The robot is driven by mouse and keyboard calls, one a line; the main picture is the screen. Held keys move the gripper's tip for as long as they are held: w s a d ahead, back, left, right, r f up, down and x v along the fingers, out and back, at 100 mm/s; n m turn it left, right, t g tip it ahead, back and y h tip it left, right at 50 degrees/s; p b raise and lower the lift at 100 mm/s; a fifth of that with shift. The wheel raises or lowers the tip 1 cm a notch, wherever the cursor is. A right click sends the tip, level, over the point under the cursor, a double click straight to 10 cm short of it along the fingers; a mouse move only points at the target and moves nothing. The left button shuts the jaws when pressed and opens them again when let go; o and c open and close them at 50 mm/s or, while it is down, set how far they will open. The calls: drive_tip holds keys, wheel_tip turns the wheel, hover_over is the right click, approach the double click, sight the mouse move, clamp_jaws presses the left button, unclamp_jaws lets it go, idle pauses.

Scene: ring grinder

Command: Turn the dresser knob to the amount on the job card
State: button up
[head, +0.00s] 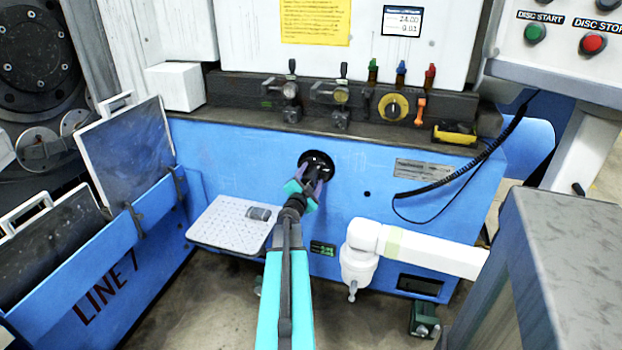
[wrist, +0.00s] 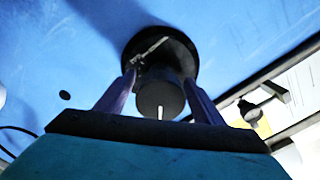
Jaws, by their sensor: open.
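The dresser knob (head: 318,160) is a black round knob on a dark disc on the blue machine front. In the wrist view the knob (wrist: 160,92) shows a short white mark on its face, near the bottom in the picture. My gripper (head: 308,181) is open, with one purple finger on each side of the knob; the wrist view shows the fingers (wrist: 162,92) around it, and I cannot tell whether they touch it. A yellow sheet with small text (head: 315,20) hangs above, its words unreadable.
A perforated tray (head: 232,224) juts out left of my arm, and a white pipe-like arm (head: 420,250) juts out to the right. A grey cabinet (head: 565,250) stands at the right front. A black cable (head: 460,175) hangs at right.

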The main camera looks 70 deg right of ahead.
drive_tip(key=a+p, duration=0.2)
drive_tip(key=a, duration=1.1)
drive_tip(key=shift+s+a+p, duration=0.3)
drive_tip(key=shift+s+a, duration=0.05)
drive_tip(key=shift+s, duration=0.05)
idle(0.7)
